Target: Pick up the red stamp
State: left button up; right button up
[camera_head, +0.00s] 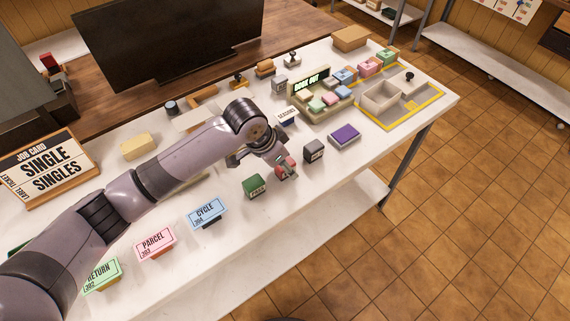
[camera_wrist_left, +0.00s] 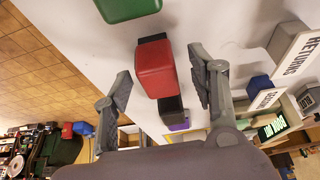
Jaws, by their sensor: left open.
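The red stamp (camera_wrist_left: 156,70) is a small block with a dark part at its edge. In the left wrist view it sits between the two spread fingers of my left gripper (camera_wrist_left: 160,78), with a visible gap on each side. In the head view the red stamp (camera_head: 282,161) is near the table's front edge, partly hidden by my left gripper (camera_head: 284,169), which reaches down over it from the left. My left gripper is open and holds nothing. My right gripper is not in view.
A green stamp (camera_head: 254,186) stands to the left of the red one and a dark grey stamp (camera_head: 313,151) to the right. A purple pad (camera_head: 344,135) lies farther right. Label signs, such as the blue one (camera_head: 208,212), line the front left. A yellow-edged tray (camera_head: 430,103) is at the right end.

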pick_arm(q)
jog(key=shift+w+d+f, duration=0.1)
jog(key=shift+d+f, duration=0.2)
jog(key=shift+f, duration=0.35)
grip_shut()
